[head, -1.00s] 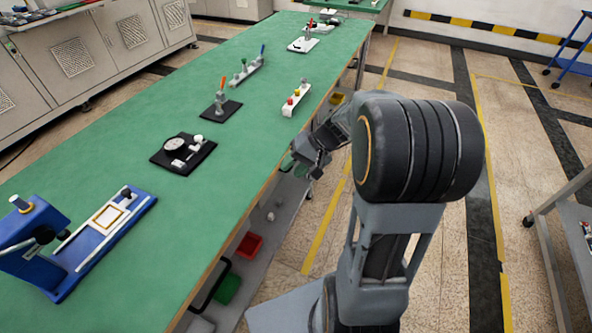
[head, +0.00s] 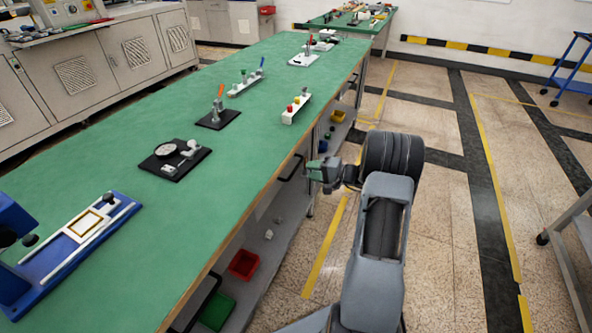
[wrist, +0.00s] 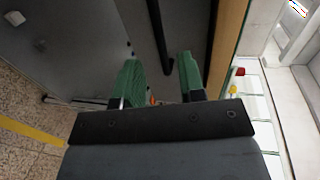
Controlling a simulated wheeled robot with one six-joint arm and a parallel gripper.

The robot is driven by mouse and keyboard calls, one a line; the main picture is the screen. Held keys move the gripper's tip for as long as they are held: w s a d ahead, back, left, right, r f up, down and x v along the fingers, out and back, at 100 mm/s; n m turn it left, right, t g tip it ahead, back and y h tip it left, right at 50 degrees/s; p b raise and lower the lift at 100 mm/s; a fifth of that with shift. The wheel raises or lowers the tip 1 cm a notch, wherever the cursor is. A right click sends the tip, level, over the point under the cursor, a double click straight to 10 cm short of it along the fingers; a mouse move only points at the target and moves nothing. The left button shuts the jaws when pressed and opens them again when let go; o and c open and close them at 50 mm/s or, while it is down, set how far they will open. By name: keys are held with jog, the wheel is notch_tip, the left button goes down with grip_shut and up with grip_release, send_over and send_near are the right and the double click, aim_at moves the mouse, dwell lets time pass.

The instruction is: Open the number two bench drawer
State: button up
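The green-topped bench (head: 130,215) runs away from me with drawers under its right edge. A dark bar handle (head: 291,166) shows on its side at mid-length. A second dark handle (head: 207,300) is nearer. No drawer number is readable. My gripper (head: 314,169) is just right of the mid-length handle. In the wrist view my gripper (wrist: 162,78) is open, with green fingertips apart and nothing held. A dark bar handle (wrist: 160,40) on a grey front lies ahead, its lower end between the fingers in the picture. I cannot tell its distance from them.
A red bin (head: 243,264) and a green bin (head: 217,311) sit on the shelf below. A dial gauge on a black base (head: 172,168) and a blue fixture (head: 75,245) stand on the bench. A grey cart (head: 568,222) is at right. The aisle floor (head: 450,250) is clear.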

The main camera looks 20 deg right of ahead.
aim_at(296, 167)
jog(key=shift+x, duration=3.5)
jog(key=shift+c, duration=0.2)
grip_shut()
